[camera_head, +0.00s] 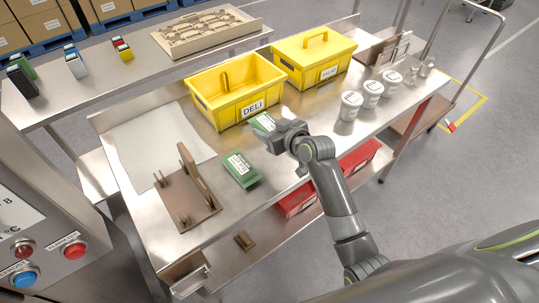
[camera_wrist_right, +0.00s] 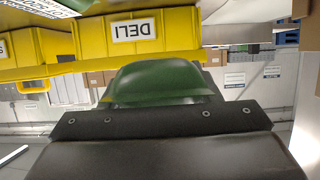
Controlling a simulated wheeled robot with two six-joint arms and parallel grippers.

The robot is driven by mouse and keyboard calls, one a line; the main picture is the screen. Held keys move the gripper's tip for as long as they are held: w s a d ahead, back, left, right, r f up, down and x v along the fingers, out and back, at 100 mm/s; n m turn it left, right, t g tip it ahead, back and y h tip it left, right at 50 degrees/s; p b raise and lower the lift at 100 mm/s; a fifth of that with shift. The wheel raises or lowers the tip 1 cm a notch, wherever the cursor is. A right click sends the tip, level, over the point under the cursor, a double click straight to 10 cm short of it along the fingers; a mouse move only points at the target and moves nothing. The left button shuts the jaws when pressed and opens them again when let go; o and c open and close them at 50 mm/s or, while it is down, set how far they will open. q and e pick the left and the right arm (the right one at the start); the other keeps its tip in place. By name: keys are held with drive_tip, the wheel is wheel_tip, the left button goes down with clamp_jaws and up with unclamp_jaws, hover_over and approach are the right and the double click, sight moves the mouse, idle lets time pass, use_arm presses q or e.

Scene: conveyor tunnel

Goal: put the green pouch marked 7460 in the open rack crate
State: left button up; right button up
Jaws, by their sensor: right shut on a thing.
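My right gripper (camera_head: 277,132) is shut on a green pouch (camera_head: 262,124) with a white label, held above the table in front of the open yellow crate marked DELI (camera_head: 238,113). In the right wrist view the pouch (camera_wrist_right: 160,82) sticks out beyond the dark jaw, with the DELI crate (camera_wrist_right: 90,45) behind it. A second green pouch (camera_head: 241,170) with a white label lies on the steel table, left of and nearer than the held one. The numbers on both pouches are too small to read. My left gripper is not in view.
A lidded yellow crate (camera_head: 314,57) stands right of the open one, with several white tubs (camera_head: 351,105) in front. A brown wooden stand (camera_head: 186,195) and a pale sheet (camera_head: 155,140) are on the left. Red crates (camera_head: 358,160) sit below the table.

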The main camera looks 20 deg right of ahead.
hover_over(270, 156)
wheel_tip(270, 156, down, 4)
drive_tip(key=shift+f, duration=2.75)
drive_tip(key=shift+f, duration=0.25)
drive_tip(key=o, duration=1.4)
